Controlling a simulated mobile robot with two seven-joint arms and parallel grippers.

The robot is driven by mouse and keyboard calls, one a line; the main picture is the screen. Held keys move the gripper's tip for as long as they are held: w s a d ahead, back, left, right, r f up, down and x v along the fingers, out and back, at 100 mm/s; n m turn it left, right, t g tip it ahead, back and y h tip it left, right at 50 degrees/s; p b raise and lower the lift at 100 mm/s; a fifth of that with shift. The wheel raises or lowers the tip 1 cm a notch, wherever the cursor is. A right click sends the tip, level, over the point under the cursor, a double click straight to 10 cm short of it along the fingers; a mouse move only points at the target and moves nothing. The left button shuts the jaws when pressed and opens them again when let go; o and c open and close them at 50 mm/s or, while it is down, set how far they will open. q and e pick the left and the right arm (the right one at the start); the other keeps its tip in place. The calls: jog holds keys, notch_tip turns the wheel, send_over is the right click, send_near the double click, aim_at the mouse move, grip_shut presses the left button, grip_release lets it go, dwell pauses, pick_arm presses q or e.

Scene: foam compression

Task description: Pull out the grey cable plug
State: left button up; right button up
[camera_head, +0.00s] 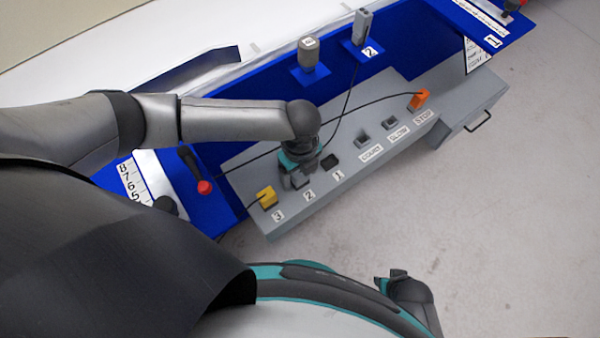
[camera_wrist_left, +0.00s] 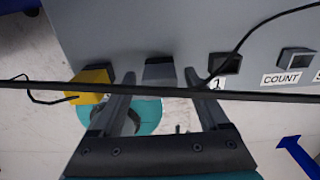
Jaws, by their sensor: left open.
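My left gripper (camera_head: 302,180) points down at the front edge of the grey control box (camera_head: 262,222), over the slot labelled 2. In the left wrist view its two fingers (camera_wrist_left: 157,88) are apart. The grey plug (camera_wrist_left: 160,72) shows between and just beyond them, at the box face. I cannot tell whether the fingers touch it. In the head view the gripper mostly hides this plug.
A black cable (camera_head: 350,110) crosses the box and passes close to the left gripper. COUNT (camera_head: 362,139) and SLOW (camera_head: 389,123) slots and an orange STOP piece (camera_head: 419,99) lie to the right. A red-tipped lever (camera_head: 204,187) stands left.

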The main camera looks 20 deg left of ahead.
aim_at(300, 172)
pick_arm(q)
jog(key=shift+c, duration=0.4)
grip_shut()
dwell(0.4)
jog(key=shift+r+p, duration=0.55)
jog(key=shift+p, duration=0.05)
jog(key=shift+r+p, duration=0.5)
jog(key=shift+p, duration=0.1)
pick_arm(e)
jog(key=shift+s+d+f, duration=2.25)
jog(key=shift+s+d, duration=0.2)
jog(key=shift+s, duration=0.75)
pick_arm(q)
jog(key=shift+r+p, duration=1.05)
jog(key=shift+p, duration=0.2)
jog(key=shift+r+p, duration=0.9)
jog(key=shift+p, duration=0.2)
pick_arm(e)
jog(key=s+a+r, duration=0.2)
jog(key=s+r, duration=0.1)
jog(key=s, duration=0.2)
jog(key=shift+a+r+g, duration=0.3)
jog(key=shift+r+g, duration=0.05)
jog(key=shift+g, duration=0.05)
